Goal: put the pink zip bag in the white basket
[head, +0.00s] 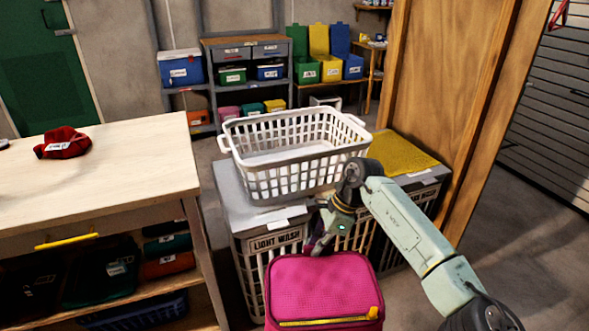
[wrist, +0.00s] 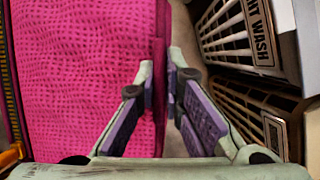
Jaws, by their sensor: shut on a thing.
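The pink zip bag (head: 322,289) hangs from my gripper (head: 318,247) in the head view, low in front of the hampers. It has a yellow zip along its lower front. In the wrist view the pink bag (wrist: 85,75) fills the left side, and my gripper (wrist: 168,85) is shut on its edge. The white basket (head: 295,160) is empty and stands upright on top of the hampers, beyond and above the bag. My arm reaches in from the right.
A hamper marked LIGHT WASH (head: 270,250) stands under the basket. A yellow cloth (head: 400,155) lies right of the basket. A wooden table (head: 90,175) with a red cloth item (head: 62,143) is at left. A wooden panel (head: 450,90) rises at right.

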